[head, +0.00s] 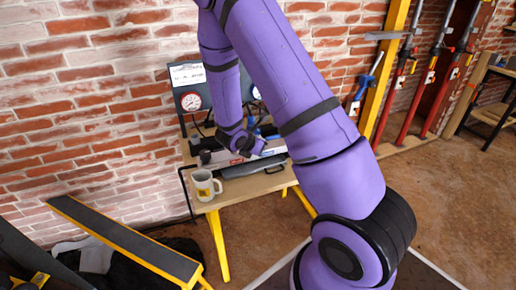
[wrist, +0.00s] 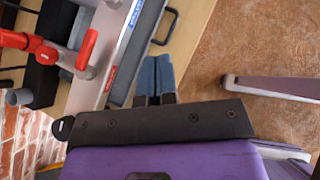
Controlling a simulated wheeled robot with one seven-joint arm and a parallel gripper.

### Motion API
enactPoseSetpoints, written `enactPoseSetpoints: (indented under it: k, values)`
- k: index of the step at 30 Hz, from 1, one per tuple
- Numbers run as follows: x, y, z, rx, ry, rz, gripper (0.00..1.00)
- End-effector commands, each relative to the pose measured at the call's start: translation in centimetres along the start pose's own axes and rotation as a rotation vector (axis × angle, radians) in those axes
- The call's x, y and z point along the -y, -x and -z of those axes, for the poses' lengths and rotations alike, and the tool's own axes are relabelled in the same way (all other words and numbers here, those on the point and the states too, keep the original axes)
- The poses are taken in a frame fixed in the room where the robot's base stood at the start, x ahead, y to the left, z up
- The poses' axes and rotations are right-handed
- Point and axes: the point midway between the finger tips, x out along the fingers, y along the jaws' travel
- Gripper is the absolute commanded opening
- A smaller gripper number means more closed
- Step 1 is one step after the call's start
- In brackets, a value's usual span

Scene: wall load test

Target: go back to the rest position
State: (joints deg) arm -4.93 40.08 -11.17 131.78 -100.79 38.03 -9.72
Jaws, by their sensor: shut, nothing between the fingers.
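My gripper (wrist: 156,66) shows in the wrist view with its two blue-grey fingers side by side, shut and empty. In that view the fingers appear beside a long grey-white bar (wrist: 105,60) with a blue label and a dark grey piece along it. In the head view my purple arm reaches over a small wooden bench (head: 232,192), with its wrist above the bench top near the bar. My fingertips cannot be made out in the head view. From these views I cannot tell the gap between my gripper and the bar.
A mug (head: 204,185) stands at the bench's front left. A panel with a gauge (head: 191,101) stands behind. A red-handled part (wrist: 82,52) lies near the bar. A yellow-edged beam (head: 125,240) stands lower left. Brown floor (head: 440,190) is open at the right.

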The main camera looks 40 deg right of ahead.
Motion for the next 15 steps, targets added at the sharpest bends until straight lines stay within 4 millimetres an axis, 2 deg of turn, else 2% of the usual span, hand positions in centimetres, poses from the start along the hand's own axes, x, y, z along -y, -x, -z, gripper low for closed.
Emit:
enactPoseSetpoints:
  k: [11,15]
  values:
    - [0.0,0.1,-0.1,0.000,-0.007,0.000,0.00]
    - [0.1,1.6,-1.5,0.003,-0.083,0.005,0.00]
